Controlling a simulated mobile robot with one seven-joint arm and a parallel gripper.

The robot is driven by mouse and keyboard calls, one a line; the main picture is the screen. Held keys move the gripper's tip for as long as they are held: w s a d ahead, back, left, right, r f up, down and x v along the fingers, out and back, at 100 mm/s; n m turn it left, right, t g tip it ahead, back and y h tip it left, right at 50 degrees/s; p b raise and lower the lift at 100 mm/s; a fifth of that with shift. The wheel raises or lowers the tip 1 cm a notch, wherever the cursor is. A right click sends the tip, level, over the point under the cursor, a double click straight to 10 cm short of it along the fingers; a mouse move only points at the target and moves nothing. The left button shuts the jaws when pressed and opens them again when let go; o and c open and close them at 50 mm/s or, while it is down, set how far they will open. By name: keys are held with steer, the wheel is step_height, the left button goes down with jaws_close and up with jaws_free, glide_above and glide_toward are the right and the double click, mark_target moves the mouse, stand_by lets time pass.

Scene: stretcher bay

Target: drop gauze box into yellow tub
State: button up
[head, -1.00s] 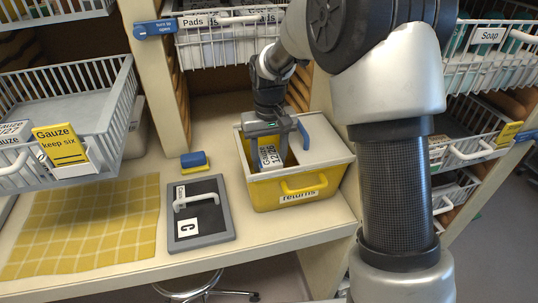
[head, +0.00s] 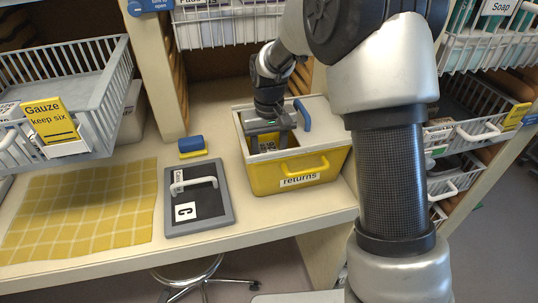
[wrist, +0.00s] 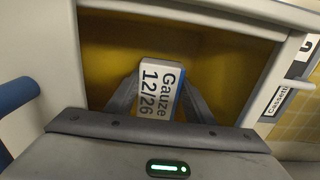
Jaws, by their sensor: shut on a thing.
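The yellow tub (head: 262,185), labelled "returns", stands on the counter. Its white lid (head: 325,120) has an opening on the left side. My gripper (head: 269,140) is down at this opening, shut on the gauze box (wrist: 161,88). In the wrist view the box is white with a blue edge, reads "Gauze 12/26", and sits between both fingers (wrist: 160,100) against the tub's yellow inside. In the head view the box is mostly hidden below the rim. The tub's floor cannot be made out.
A grey framed board (head: 198,215) with a white handle lies left of the tub. A blue and yellow block (head: 192,146) and a yellow checked cloth (head: 80,210) are further left. A blue lever (head: 303,115) rises from the lid. A wire basket (head: 90,95) hangs at left.

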steer(key=o, duration=1.2)
steer(key=shift+c, duration=0.2)
steer(key=shift+d, duration=0.1)
steer(key=shift+r, duration=0.1)
step_height(320, 180, up, 17)
steer(key=p, duration=0.1)
steer(key=shift+a+p, duration=0.25)
steer(key=shift+p, duration=0.15)
steer(key=shift+r, duration=0.1)
